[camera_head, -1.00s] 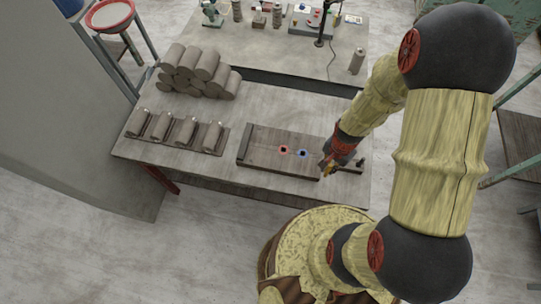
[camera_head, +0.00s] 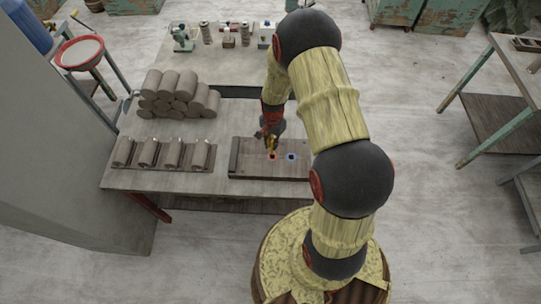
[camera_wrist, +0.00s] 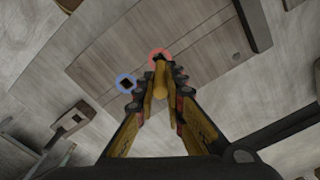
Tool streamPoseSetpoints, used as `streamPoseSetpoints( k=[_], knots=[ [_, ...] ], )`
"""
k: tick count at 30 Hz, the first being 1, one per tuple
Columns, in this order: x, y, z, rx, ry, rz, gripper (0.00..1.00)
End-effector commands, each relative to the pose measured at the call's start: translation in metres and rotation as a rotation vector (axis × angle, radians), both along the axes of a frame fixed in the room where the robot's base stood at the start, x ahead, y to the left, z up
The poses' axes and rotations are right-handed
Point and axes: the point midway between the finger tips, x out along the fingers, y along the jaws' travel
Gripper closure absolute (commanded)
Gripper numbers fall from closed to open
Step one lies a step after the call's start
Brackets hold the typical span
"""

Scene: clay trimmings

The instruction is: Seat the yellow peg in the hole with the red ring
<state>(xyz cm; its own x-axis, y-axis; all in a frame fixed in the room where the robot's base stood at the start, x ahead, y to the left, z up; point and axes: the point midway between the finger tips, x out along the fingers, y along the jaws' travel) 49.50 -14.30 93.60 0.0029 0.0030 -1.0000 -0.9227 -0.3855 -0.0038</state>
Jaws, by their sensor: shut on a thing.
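My gripper (camera_wrist: 160,82) is shut on the yellow peg (camera_wrist: 160,78), seen in the wrist view. In the head view my gripper (camera_head: 268,139) is above the wooden board (camera_head: 250,170), and the peg (camera_head: 273,147) points down toward the red ring. The red ring (camera_wrist: 154,54) lies just beyond the peg tip in the wrist view, with its dark hole partly covered by the peg. It also shows in the head view (camera_head: 272,156). I cannot tell whether the peg tip touches the board.
The board lies on a table (camera_head: 215,180) with a raised strip at its left end. Several clay rolls (camera_head: 172,152) lie on a rack to the left, and a pile of clay cylinders (camera_head: 178,95) stands behind. Tools stand on the far table (camera_head: 190,50).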

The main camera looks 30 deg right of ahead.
Motion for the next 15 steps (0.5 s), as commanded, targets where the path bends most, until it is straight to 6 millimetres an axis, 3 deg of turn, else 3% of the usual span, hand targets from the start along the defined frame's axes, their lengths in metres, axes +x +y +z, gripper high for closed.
streamPoseSetpoints(
  k=[1,5,12,15],
  knots=[
    [0.0,0.0,-0.011,0.0,0.0,0.0,1.0],
    [0.0,0.0,-0.019,0.0,0.0,0.0,1.0],
    [-0.001,0.0,-0.057,0.001,0.001,0.001,1.0],
    [0.0,0.0,-0.063,0.0,0.0,0.001,1.0]
  ],
)
